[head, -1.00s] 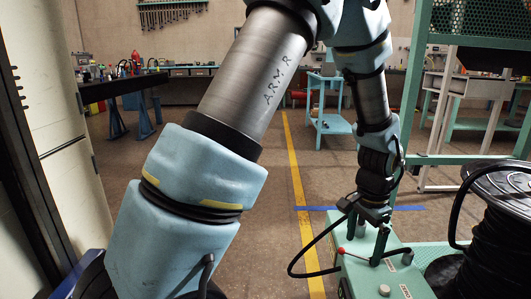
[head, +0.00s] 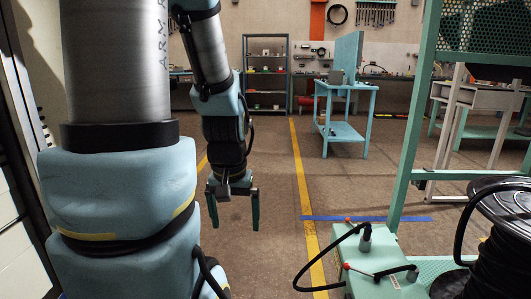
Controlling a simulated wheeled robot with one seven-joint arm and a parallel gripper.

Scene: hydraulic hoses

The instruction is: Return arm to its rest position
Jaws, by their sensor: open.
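My gripper (head: 233,210) hangs fingers down at the left of centre in the head view. Its two dark green fingers are apart, with nothing between them. It is over open floor, left of the yellow floor line and clear of the green hydraulic unit (head: 383,285). A black hose (head: 318,262) loops from the unit's left side up to a fitting (head: 365,238) on its top. My arm's large grey and pale blue links fill the left of the view and hide part of the room behind.
A green frame (head: 412,140) and a black hose reel (head: 500,250) stand at the right. A cabinet (head: 15,200) stands close at the far left. A teal workbench (head: 345,130) and a dark shelf (head: 266,85) are farther back. The floor in the middle is clear.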

